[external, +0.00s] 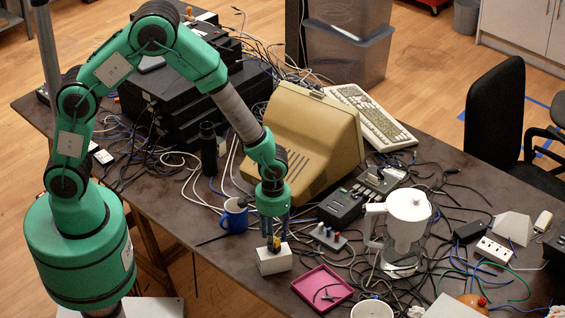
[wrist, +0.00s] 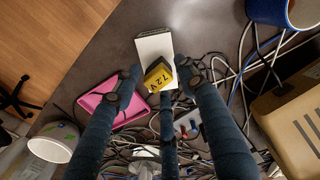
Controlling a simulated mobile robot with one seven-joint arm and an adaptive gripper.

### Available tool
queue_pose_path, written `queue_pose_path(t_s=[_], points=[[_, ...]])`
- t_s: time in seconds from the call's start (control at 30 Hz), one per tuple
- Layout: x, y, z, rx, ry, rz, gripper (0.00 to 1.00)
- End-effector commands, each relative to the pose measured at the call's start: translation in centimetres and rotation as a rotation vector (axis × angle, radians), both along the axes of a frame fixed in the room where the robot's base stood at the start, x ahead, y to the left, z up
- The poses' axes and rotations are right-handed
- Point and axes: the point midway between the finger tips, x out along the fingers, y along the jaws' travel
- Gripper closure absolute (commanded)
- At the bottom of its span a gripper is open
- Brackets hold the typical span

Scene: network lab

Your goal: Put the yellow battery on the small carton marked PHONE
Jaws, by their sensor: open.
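The yellow battery (external: 276,242), with a dark part, is at the top of a small white carton (external: 274,263) near the table's front edge. In the wrist view the battery (wrist: 158,76), marked 7.2V, is tilted in the picture and overlaps the near part of the carton (wrist: 153,45). It appears to rest on the carton. No PHONE marking is readable. My gripper (external: 273,236) is directly above the carton, pointing down. In the wrist view its dark fingers (wrist: 158,82) are spread around the battery, with gaps visible at the sides.
A blue mug (external: 235,216) stands left of the carton, and a pink tray (external: 322,288) lies to its right. A beige monitor (external: 305,140) is behind. A white jug (external: 403,225) and many loose cables cover the right side. Some bare tabletop lies left of the carton.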

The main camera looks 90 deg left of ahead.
Motion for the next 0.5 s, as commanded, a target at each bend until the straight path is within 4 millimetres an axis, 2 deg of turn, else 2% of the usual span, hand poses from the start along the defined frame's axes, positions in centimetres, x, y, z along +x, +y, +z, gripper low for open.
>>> queue_pose_path(t_s=[0.3,0.5], points=[[0.1,0.0,5.5,0.0,-0.003,0.0,0.59],[0.1,-0.1,8.2,0.0,-0.003,0.0,0.59]])
